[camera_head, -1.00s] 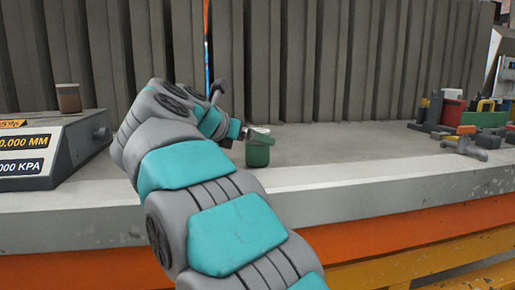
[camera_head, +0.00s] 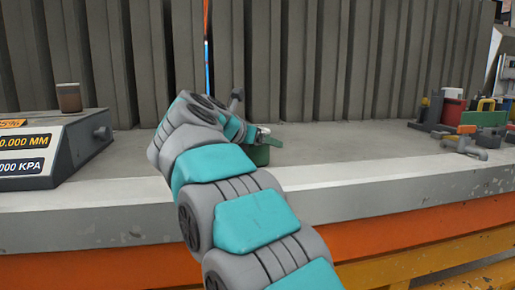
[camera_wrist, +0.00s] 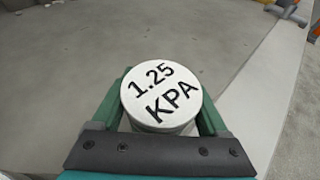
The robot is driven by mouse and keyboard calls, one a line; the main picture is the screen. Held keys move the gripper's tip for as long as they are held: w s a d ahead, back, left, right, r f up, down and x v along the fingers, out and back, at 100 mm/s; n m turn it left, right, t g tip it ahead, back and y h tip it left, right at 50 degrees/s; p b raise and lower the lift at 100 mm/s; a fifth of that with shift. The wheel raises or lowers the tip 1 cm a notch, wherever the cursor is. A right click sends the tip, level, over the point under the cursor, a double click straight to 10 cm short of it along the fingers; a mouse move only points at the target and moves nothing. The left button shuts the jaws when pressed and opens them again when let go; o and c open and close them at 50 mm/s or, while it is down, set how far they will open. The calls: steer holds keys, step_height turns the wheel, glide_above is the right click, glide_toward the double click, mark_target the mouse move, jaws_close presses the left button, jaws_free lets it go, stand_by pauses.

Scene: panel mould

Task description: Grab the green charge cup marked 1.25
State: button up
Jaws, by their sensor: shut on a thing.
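The green charge cup (camera_head: 260,156) stands on the grey ledge, mostly hidden behind my arm in the head view. In the wrist view its round white lid (camera_wrist: 161,94) reads "1.25 KPA" in black. My gripper (camera_wrist: 165,110) is shut on the cup, with one green finger on each side just below the lid. In the head view my gripper (camera_head: 264,137) is at the top of the cup. Whether the cup's base touches the ledge is hidden.
A grey console (camera_head: 55,150) with number displays stands at the left, with a small brown cup (camera_head: 69,98) on it. Clamps and coloured tools (camera_head: 470,125) lie at the right. The ledge (camera_head: 350,160) between is bare, with ribbed grey panels behind.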

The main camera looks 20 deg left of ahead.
jaws_close()
stand_by(0.3)
steer(key=shift+r, duration=0.2)
